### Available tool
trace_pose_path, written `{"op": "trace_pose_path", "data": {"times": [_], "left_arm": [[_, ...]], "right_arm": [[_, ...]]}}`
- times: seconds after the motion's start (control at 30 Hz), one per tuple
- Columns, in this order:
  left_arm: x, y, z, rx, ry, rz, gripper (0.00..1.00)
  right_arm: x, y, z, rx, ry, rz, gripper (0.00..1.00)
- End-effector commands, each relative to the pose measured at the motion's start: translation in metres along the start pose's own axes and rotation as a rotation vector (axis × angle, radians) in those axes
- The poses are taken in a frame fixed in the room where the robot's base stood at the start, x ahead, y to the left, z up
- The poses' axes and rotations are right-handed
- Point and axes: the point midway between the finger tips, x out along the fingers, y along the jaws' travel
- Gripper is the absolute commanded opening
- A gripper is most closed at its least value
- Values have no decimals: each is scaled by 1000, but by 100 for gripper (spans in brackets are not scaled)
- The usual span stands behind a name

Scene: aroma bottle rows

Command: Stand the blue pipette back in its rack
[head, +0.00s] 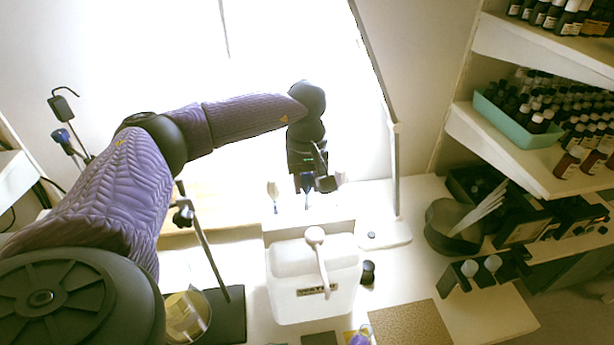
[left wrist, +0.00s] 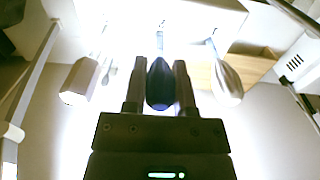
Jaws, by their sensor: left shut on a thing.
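My left gripper (head: 312,186) hangs over the back of the bench in the head view. In the left wrist view its two fingers (left wrist: 159,88) are shut around the dark blue bulb of the blue pipette (left wrist: 160,84). In the head view a bit of the blue pipette (head: 307,198) shows below the fingers. A pale block that looks like the rack (left wrist: 205,14) lies beyond the bulb in the wrist view. A beige pipette (left wrist: 80,82) and a silver-grey one (left wrist: 228,82) stand on either side. Whether the blue pipette's tip is inside the rack is hidden.
A white waste box (head: 300,290) with a white scoop (head: 318,250) on it stands in front. A lamp post (head: 394,165) rises to the right. Shelves of small bottles are at far right. A small dark cap (head: 368,272) sits beside the box.

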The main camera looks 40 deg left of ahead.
Motion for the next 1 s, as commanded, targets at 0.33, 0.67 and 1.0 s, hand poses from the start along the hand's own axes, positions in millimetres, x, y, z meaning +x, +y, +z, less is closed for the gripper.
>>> {"op": "trace_pose_path", "data": {"times": [0.33, 0.67, 1.0], "left_arm": [[1, 0, 0, 0, 0, 0, 59], [0, 0, 0, 0, 0, 0, 75], [-26, 0, 0, 0, 0, 0, 75]], "right_arm": [[0, 0, 0, 0, 0, 0, 59], [0, 0, 0, 0, 0, -1, 59], [-22, 0, -3, 0, 5, 0, 59]]}}
